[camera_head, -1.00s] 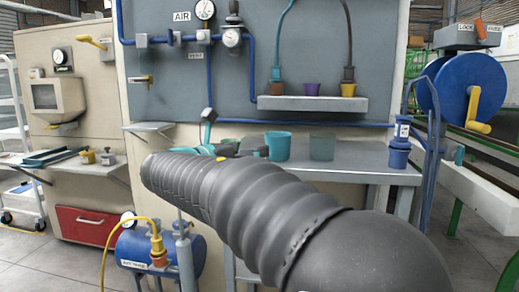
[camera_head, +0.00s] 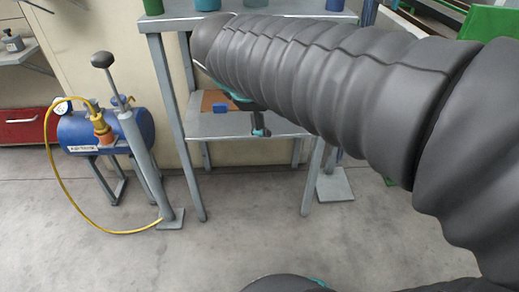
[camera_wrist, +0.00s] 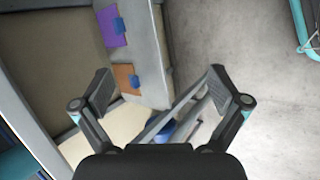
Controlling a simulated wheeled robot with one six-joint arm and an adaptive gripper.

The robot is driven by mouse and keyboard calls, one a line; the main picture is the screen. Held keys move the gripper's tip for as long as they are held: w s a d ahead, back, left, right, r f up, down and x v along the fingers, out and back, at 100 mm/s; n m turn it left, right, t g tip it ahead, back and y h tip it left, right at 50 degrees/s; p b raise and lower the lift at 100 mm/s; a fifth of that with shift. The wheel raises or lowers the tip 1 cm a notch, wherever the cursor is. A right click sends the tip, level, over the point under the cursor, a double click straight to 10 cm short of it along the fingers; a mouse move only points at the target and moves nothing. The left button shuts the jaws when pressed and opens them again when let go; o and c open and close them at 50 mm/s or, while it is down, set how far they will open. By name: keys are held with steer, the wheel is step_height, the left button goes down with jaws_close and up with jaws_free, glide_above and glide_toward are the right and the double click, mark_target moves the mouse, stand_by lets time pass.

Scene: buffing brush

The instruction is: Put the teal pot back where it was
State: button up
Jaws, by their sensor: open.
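At the top edge of the head view, the lower parts of several pots show on the bench top. One is teal-blue (camera_head: 207,5); a green one (camera_head: 153,6) stands left of it. Their upper parts are cut off, so I cannot tell for sure which is the teal pot. My gripper (camera_wrist: 163,88) is open with nothing between its fingers in the wrist view. In the head view it is partly hidden behind my arm, above the bench's lower shelf (camera_head: 190,125). A brown pad (camera_wrist: 124,77) and a purple pad (camera_wrist: 110,27), each with a blue piece, lie on the shelf.
A blue air tank (camera_head: 80,132) with a yellow hose (camera_head: 85,215) and a grey floor pump (camera_head: 135,140) stand left of the bench. Bench legs (camera_head: 172,90) frame the lower shelf. The grey floor (camera_head: 250,245) in front is clear.

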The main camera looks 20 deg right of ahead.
steer(key=s+a+f+m+y, duration=0.4)
steer(key=s+f+m+y, duration=0.1)
steer(key=s+f+m, duration=0.4)
steer(key=shift+s+m+y, duration=0.3)
steer(key=shift+s+m, duration=1)
steer(key=shift+a, duration=0.1)
stand_by(0.7)
